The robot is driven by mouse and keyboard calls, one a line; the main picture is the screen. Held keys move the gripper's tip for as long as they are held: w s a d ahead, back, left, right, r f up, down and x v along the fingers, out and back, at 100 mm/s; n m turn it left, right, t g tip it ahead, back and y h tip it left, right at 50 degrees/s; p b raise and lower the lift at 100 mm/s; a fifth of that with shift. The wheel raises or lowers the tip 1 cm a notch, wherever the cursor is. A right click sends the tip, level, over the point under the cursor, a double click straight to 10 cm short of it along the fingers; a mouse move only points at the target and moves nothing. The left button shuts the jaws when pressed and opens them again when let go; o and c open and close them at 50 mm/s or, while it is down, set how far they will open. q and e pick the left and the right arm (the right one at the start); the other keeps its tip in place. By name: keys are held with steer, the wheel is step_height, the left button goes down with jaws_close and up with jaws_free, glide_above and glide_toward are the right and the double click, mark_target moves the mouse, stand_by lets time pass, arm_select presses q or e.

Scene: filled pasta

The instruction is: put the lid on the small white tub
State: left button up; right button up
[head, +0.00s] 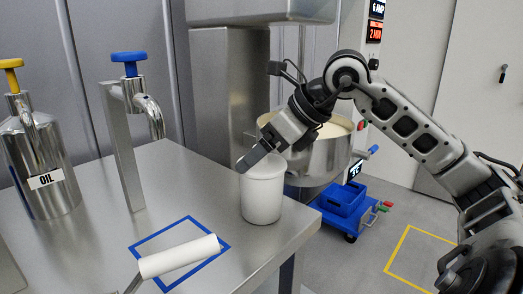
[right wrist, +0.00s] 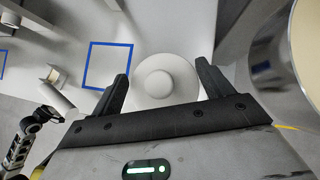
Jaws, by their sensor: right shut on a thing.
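The small white tub (head: 262,200) stands upright near the right edge of the steel table. My right gripper (head: 262,153) is at the tub's top, reaching down from the upper right. In the right wrist view, a round white lid (right wrist: 168,82) with a raised middle lies between the two fingers of my right gripper (right wrist: 163,85), which is shut on it. In the head view the lid (head: 264,165) appears level at the tub's rim; I cannot tell whether it is fully seated. The wrist view hides the tub below the lid. My left gripper is not in the head view.
A white roller (head: 180,257) lies across a blue square outline (head: 212,262) left of the tub. An oil dispenser (head: 40,160) and a blue-topped tap (head: 130,100) stand at the left. A large steel bowl (head: 320,160) is behind the tub, off the table.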

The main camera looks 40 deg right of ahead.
steer(key=shift+f+b, duration=0.2)
steer(key=shift+b, duration=0.3)
stand_by(1.2)
steer(key=o, duration=0.9)
steer(key=shift+c, duration=0.2)
steer(key=shift+r, duration=0.15)
steer(key=shift+r+p, duration=3.05)
steer(key=shift+r, duration=0.4)
steer(key=shift+f, duration=0.1)
jaws_close()
